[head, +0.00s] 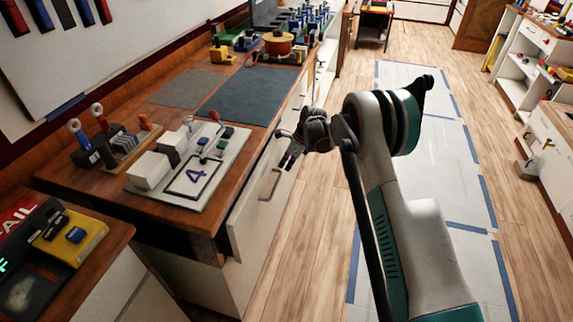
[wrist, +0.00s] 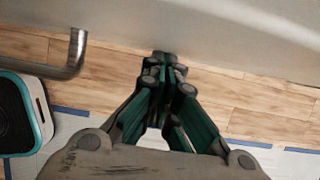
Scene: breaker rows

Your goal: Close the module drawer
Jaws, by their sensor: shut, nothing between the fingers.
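The module drawer's white front (head: 250,203) stands out from the wooden counter's edge in the head view, with a gap behind its near end. A metal bar handle (head: 271,186) is on its outer face. In the wrist view a pale panel (wrist: 235,28), likely the drawer front, fills the top. My closed fingertips (wrist: 165,58) are near its lower edge; I cannot tell if they touch it. A bent metal handle (wrist: 76,55) shows left of them.
A white board with a blue 4 (head: 237,150) and white blocks lies on the counter above the drawer. A dark mat (head: 255,95) lies beyond it. The wood floor (head: 318,225) alongside is clear. White shelving (head: 520,75) stands across the aisle.

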